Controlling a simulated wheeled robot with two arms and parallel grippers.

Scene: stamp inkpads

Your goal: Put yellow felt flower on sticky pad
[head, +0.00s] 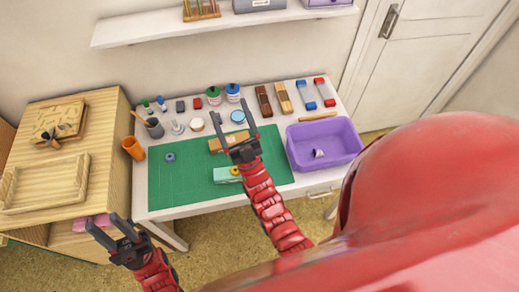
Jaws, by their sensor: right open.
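A small yellow round piece (235,170), likely the yellow felt flower, shows at the right end of a pale teal block (224,175) on the green mat (190,190). I cannot tell whether it lies on the block or against it. I cannot clearly identify the sticky pad. My right gripper (230,109) is open, its fingers reaching over the mat's back edge beyond the yellow piece. A tan block (216,146) is partly hidden behind it.
A purple bin (349,141) with a small item inside stands at the right. A blue-grey ring-like piece (170,157) lies on the mat's left. Bottles, small pots and coloured blocks line the back. A wooden cabinet (105,140) stands left; a shelf (140,31) hangs above.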

